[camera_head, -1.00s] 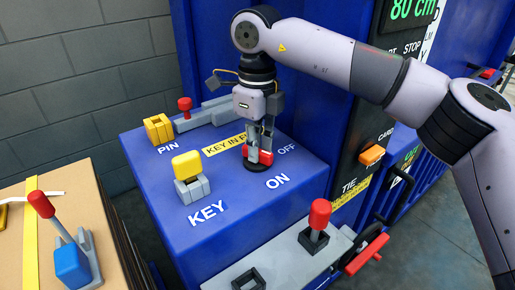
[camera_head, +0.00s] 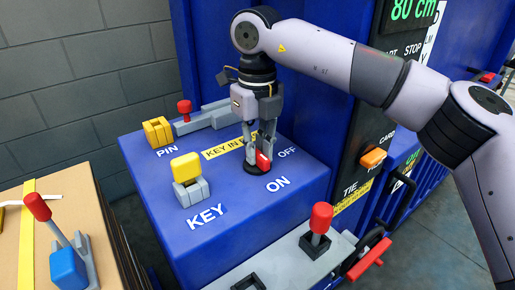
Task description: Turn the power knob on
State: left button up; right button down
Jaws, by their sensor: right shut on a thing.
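The red power knob (camera_head: 264,160) stands on a round black base on the blue machine's top, between the ON label (camera_head: 278,184) and the OFF label (camera_head: 287,152). My right gripper (camera_head: 259,157) points down over the knob and is shut on it. The fingers hide part of the knob. The knob's red part shows narrow and points roughly toward the ON label. My left gripper is not in view.
A yellow key block (camera_head: 187,168) stands left of the knob, near the KEY label. A yellow PIN block (camera_head: 158,130) and a red-topped lever (camera_head: 184,108) are behind it. A red-handled lever (camera_head: 320,218) stands at the front right. A cardboard box (camera_head: 90,190) is at the left.

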jog(key=shift+r, duration=0.1)
jog(key=c, duration=1.6)
grip_release()
jog(key=shift+o, duration=0.2)
notch_tip(320, 180, up, 12)
